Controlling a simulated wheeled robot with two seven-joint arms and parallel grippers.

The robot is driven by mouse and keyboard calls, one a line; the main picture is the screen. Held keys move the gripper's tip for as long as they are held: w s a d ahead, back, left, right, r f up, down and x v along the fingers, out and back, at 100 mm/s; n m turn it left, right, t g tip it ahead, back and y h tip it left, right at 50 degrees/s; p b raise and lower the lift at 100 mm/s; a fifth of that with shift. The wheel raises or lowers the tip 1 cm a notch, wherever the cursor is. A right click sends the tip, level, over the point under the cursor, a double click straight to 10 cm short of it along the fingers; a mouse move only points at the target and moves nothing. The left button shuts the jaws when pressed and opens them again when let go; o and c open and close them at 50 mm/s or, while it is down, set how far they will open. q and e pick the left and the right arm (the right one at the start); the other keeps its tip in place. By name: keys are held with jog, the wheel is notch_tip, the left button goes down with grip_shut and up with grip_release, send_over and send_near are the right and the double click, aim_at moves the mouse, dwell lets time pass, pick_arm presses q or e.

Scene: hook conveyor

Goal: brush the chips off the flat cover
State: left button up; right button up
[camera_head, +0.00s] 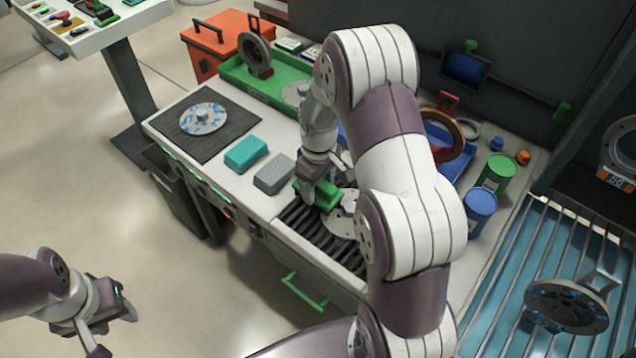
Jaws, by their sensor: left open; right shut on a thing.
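A flat grey metal cover (345,222) lies on a black slatted grate (308,226) in the workbench, partly hidden by my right arm. My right gripper (318,183) is shut on a green block-like brush (327,196). The brush is low over the grate at the cover's left edge; I cannot tell whether it touches the cover. No chips can be made out on the cover's visible part. My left gripper (112,333) is open and empty over the floor, at lower left, away from the bench.
A round knobbed disc with blue specks (203,118) lies on a dark mat (178,140). Teal (246,153) and grey (274,174) blocks lie left of the grate. Green (497,172) and blue (481,207) cans stand right. A blue-specked disc (567,305) hangs at lower right.

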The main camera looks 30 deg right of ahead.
jog(key=shift+f, duration=0.4)
dwell(0.3)
jog(key=shift+w+d+r, duration=0.2)
jog(key=shift+w+d, duration=0.15)
jog(key=shift+d, duration=0.4)
jog(key=shift+w+d+f, duration=0.1)
jog(key=shift+w+d, duration=0.15)
jog(key=shift+d, duration=0.4)
jog(key=shift+w+d+f, duration=0.1)
jog(key=shift+w+d, duration=0.15)
jog(key=shift+d, duration=0.35)
jog(key=shift+s+a+r+p, duration=0.1)
jog(key=shift+s+a+p, duration=0.15)
jog(key=shift+a, duration=0.2)
jog(key=shift+s+a+r+p, duration=0.1)
jog(key=shift+a+p, duration=0.25)
jog(key=shift+a, duration=0.1)
jog(key=shift+s+a+f, duration=0.1)
jog(key=shift+s+a, duration=0.15)
jog(key=shift+a, duration=0.3)
jog(key=shift+s+a+f, duration=0.1)
jog(key=shift+s+a, duration=0.15)
jog(key=shift+a, duration=0.3)
jog(key=shift+w+d+p, duration=0.35)
jog(key=shift+d, duration=0.45)
jog(key=shift+w+d, duration=0.25)
jog(key=shift+d, duration=0.35)
jog(key=shift+w+d, duration=0.25)
jog(key=shift+d, duration=0.35)
